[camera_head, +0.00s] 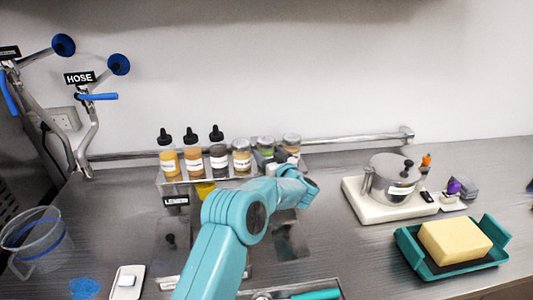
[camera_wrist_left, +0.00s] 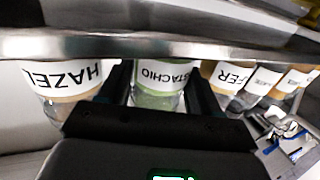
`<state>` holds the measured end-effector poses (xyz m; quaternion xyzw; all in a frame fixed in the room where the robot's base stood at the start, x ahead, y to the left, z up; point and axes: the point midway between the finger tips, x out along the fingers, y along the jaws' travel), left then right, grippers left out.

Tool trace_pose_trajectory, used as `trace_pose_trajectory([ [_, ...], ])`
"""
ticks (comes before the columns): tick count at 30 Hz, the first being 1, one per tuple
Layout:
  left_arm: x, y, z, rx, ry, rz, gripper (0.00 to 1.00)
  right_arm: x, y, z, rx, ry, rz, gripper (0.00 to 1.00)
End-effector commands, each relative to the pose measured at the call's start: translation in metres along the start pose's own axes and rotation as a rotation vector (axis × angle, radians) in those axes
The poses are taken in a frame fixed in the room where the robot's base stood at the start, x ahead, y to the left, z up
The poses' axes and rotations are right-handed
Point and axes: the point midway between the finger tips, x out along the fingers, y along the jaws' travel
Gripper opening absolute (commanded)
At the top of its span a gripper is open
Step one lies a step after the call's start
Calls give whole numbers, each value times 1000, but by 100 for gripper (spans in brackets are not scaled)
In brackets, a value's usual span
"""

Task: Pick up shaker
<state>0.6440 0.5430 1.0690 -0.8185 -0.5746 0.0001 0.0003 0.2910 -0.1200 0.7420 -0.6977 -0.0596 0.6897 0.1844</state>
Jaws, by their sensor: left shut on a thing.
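The shakers stand in a row on a metal rack (camera_head: 228,183) against the wall. My left gripper (camera_head: 272,158) reaches into the right part of this row. In the left wrist view its two dark fingers (camera_wrist_left: 160,97) are shut on the green shaker labelled PISTACHIO (camera_wrist_left: 160,76), one on each side. The lid of this shaker (camera_head: 265,141) shows in the head view; its body is mostly hidden by the gripper. A HAZEL-labelled shaker (camera_wrist_left: 66,78) and one whose label ends in FER (camera_wrist_left: 228,75) stand on either side.
Several black-capped bottles (camera_head: 191,158) stand left of the shakers. A metal rail (camera_head: 352,143) runs behind. A scale with a steel pot (camera_head: 393,178) and a teal tray (camera_head: 450,262) with a yellow block are at right. A clear pitcher (camera_head: 38,243) stands at left.

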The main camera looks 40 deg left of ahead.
Motion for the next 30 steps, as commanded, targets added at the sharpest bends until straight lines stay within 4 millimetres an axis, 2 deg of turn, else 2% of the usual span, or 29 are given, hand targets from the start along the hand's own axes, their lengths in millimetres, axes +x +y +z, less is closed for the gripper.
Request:
trace_pose_trajectory([
  [5,0,0,-7,-3,2,-1,33,1,0,0,0,0,0,0],
  [11,0,0,-34,-5,3,0,33,4,2,0,0,0,0,0],
  [24,0,0,-142,-6,3,-1,33,4,2,0,0,0,0,0],
  [30,0,0,-177,-4,2,0,33,0,0,0,0,0,0,0],
])
